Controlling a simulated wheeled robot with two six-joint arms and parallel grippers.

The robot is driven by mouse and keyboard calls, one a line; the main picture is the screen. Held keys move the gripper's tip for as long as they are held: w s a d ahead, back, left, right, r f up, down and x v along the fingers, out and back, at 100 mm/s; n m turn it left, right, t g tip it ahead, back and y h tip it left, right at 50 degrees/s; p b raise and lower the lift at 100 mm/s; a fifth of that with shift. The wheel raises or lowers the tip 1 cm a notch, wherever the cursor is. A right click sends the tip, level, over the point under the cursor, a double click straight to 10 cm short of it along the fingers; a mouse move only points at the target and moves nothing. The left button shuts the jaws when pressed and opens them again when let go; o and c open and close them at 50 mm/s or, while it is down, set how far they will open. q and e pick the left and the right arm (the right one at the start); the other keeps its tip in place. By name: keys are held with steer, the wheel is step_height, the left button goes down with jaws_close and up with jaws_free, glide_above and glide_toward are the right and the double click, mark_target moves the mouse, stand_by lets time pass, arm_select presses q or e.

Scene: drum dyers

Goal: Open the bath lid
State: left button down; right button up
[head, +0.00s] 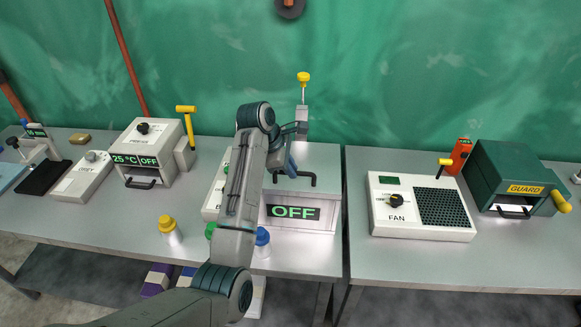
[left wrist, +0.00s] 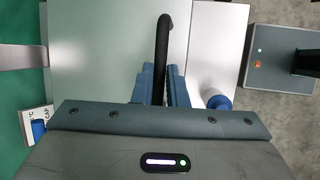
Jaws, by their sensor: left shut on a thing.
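The bath (head: 325,215) is a pale metal box in the middle of the head view, with a green OFF display on its front. Its flat lid (head: 325,160) lies level on top and looks closed. A black bar handle (head: 308,178) is on the lid near the front edge, partly hidden by my arm. It also shows in the left wrist view (left wrist: 162,40), running between the blue fingers. My left gripper (head: 290,166) is at the handle, its fingers shut on it; they show in the left wrist view (left wrist: 162,85). My right gripper is not in view.
Bottles with yellow (head: 168,224) and blue (head: 262,237) caps stand at the table's front. The press (head: 150,150) is to the left. The fan box (head: 420,205) and green guard box (head: 510,175) are on the right table. A yellow-knobbed post (head: 303,100) rises behind the bath.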

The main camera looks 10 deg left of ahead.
arm_select(q)
steer(key=shift+r, duration=0.1)
steer(key=shift+w+r, duration=0.15)
steer(key=shift+r, duration=0.1)
steer(key=w+r, duration=0.7)
steer(key=r, duration=0.3)
steer(key=shift+w+r, duration=0.1)
stand_by(0.3)
